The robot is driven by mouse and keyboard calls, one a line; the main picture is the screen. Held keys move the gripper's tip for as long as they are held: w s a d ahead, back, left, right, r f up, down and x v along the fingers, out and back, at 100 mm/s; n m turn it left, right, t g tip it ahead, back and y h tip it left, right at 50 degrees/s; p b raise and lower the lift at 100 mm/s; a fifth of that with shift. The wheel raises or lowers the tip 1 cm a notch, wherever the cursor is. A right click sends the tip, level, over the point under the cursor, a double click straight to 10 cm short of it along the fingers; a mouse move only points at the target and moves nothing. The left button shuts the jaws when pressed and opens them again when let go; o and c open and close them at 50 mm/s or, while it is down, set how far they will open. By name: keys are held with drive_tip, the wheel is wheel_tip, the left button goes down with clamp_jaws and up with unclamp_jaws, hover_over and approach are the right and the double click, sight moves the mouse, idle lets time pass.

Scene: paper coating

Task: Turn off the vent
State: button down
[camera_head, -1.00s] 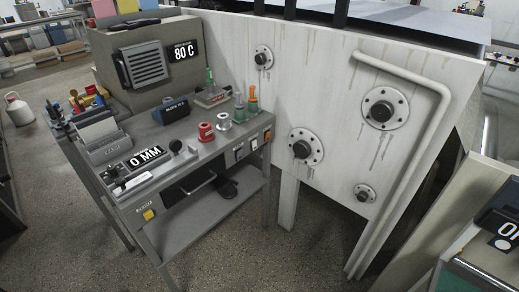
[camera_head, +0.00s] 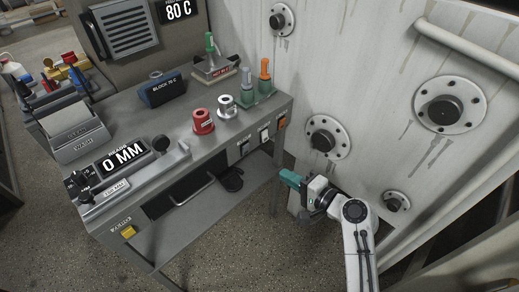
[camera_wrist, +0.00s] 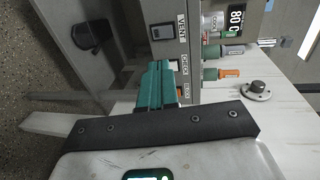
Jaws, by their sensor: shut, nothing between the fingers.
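My gripper (camera_head: 288,178) has teal fingers, shut and empty, below and right of the switch row in the head view. In the wrist view the fingers (camera_wrist: 155,86) point at the panel, nearest the middle switch (camera_wrist: 166,60) and partly hiding the panel's lower part. Whether they touch the panel is unclear.
The grey bench (camera_head: 150,215) holds a red spool (camera_head: 203,121), a silver spool (camera_head: 226,106), a blue block (camera_head: 162,90) and green-based bottles (camera_head: 258,88) near its edge. A pale wall with round flanges (camera_head: 328,138) stands right of the bench. The floor in front is clear.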

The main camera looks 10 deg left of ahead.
approach(246, 149)
drive_tip(key=x, duration=0.5)
drive_tip(key=shift+a+f+b, duration=0.15)
drive_tip(key=shift+f+b, duration=0.1)
drive_tip(key=shift+b, duration=0.05)
drive_tip(key=shift+w+a, duration=0.4)
drive_tip(key=shift+a, duration=0.1)
drive_tip(key=shift+w+a+r+b, duration=0.15)
drive_tip(key=shift+w+a+b, duration=0.15)
drive_tip(key=shift+b, duration=0.1)
drive_tip(key=shift+s, duration=0.1)
drive_tip(key=shift+s+d, duration=0.1)
drive_tip(key=shift+d, duration=0.05)
